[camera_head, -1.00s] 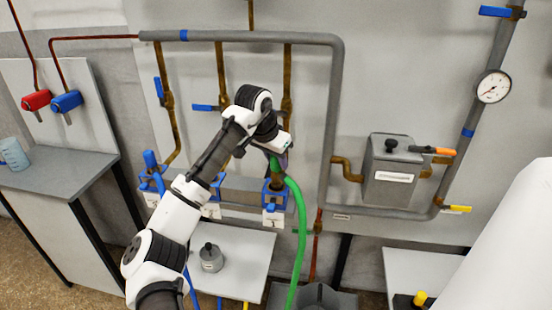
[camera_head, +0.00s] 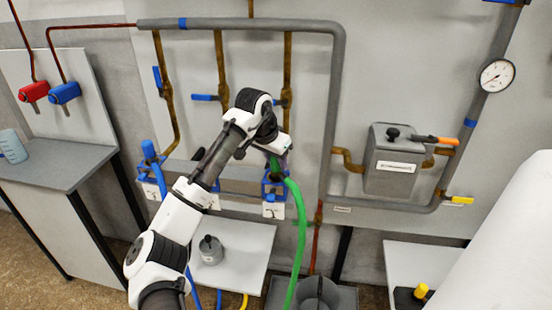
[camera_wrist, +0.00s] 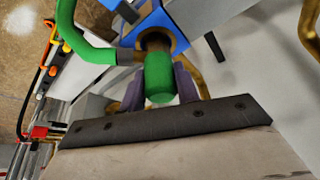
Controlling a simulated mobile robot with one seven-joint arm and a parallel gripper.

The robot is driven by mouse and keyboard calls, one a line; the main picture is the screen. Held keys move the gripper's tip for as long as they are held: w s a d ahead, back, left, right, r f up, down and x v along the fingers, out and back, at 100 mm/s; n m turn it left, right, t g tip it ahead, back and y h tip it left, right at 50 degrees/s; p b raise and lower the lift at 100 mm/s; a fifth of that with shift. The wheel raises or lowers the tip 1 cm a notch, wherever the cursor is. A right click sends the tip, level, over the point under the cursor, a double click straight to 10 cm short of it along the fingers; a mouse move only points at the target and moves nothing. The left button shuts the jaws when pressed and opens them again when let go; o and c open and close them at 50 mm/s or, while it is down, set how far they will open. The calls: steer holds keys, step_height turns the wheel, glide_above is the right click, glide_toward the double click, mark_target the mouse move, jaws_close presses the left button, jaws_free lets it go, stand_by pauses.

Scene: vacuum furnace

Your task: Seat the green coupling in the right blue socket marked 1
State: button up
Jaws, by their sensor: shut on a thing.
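The green coupling (camera_wrist: 159,78) is in my gripper (camera_wrist: 160,85), between its purple fingers in the wrist view. In the head view my gripper (camera_head: 279,160) is just above the right blue socket (camera_head: 274,187), which has a white tag (camera_head: 273,211) below it. The wrist view shows the blue socket (camera_wrist: 180,22) with a brass ring (camera_wrist: 153,40) right behind the coupling's dark end. The end overlaps the ring; I cannot tell how deep it sits. The green hose (camera_head: 301,235) bends off the coupling and hangs down.
Blue sockets stand to the left; a blue coupling (camera_head: 149,151) with a blue hose is at the leftmost. A thick grey pipe (camera_head: 333,120) runs down close to the right of my gripper. A white shelf (camera_head: 245,245) with a grey weight-like object (camera_head: 210,249) lies below.

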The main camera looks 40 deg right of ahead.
steer(key=shift+f, duration=0.25)
stand_by(0.6)
steer(key=o, duration=1.2)
steer(key=shift+o, duration=0.2)
steer(key=b+v, duration=0.2)
steer(key=v, duration=1.1)
steer(key=shift+r, duration=0.35)
steer(key=shift+a, duration=0.1)
